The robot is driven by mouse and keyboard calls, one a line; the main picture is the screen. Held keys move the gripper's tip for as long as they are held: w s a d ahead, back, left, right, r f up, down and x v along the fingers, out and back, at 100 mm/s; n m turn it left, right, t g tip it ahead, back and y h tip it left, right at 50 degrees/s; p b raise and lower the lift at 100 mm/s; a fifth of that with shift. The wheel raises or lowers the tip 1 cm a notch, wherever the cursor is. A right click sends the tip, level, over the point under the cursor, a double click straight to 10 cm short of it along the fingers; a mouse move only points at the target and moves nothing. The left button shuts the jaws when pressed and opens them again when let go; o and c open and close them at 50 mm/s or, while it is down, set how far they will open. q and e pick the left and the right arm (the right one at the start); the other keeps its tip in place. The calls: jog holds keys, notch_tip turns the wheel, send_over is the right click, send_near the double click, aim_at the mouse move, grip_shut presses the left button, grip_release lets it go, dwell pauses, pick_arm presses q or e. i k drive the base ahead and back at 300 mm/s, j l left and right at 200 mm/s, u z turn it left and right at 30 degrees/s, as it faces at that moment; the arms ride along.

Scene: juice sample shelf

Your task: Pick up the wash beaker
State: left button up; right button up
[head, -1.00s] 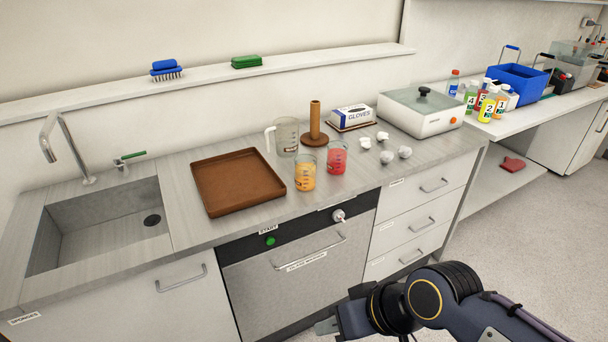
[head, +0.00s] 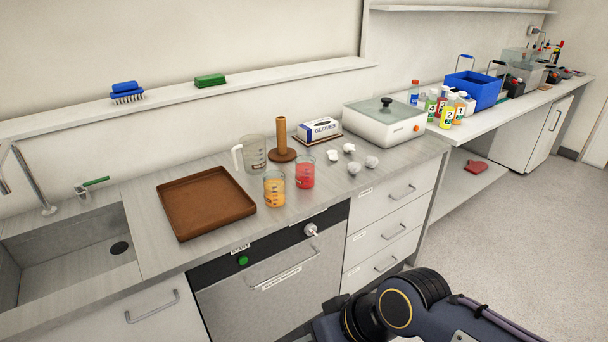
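No label marks a wash beaker. A clear, empty-looking jug-like beaker with a white handle (head: 254,153) stands upright at the back of the counter, right of the brown tray. In front of it stand a glass beaker of orange liquid (head: 274,190) and a glass beaker of red liquid (head: 305,172), both upright. My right arm comes in at the bottom right, low in front of the drawers and well apart from the beakers. Its gripper is cut off by the bottom edge. My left arm and gripper are out of view.
A brown tray (head: 206,202) lies between the sink (head: 70,245) and the beakers. A wooden peg stand (head: 281,140), glove box (head: 320,131), crumpled white pieces (head: 350,148) and a white lidded device (head: 385,122) crowd the back and right. The front counter edge is clear.

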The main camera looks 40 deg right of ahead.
aim_at(305, 165)
jog(key=i+l+z, duration=0.65)
jog(key=i, duration=0.2)
